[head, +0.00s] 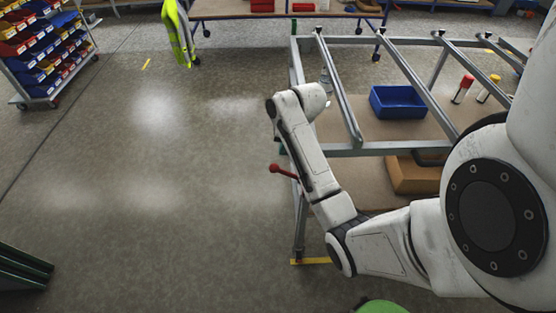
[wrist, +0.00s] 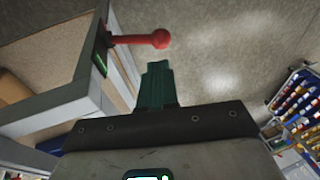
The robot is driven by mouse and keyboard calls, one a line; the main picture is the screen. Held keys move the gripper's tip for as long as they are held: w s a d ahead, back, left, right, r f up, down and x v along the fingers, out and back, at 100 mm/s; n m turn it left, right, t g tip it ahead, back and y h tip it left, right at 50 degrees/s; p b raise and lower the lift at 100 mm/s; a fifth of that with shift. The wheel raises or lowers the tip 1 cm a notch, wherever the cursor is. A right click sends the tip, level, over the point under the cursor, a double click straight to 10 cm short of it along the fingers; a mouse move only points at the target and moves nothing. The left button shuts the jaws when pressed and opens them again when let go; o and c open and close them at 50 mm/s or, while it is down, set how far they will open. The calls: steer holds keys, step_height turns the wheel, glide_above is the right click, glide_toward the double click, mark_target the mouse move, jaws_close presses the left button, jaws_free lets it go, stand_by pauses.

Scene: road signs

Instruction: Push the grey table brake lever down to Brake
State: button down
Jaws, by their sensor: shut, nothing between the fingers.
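A red lever with a round knob (head: 275,168) sticks out to the left from the side of the grey metal table frame (head: 350,148). In the wrist view the red lever (wrist: 135,40) comes from a bracket with a green mark (wrist: 101,64) at the table's edge. My gripper (wrist: 157,66) shows dark green fingers, closed together and empty. In that picture the fingertips lie just below the knob, with a small gap showing; I cannot tell the depth between them.
A cardboard box (head: 410,176) sits lower down. A rack of coloured bins (head: 45,50) stands at the upper left.

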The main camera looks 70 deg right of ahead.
mark_target(275, 165)
steer(key=x, duration=0.8)
steer(key=shift+p, duration=0.4)
steer(key=shift+w+f, duration=0.1)
steer(key=shift+f, duration=0.05)
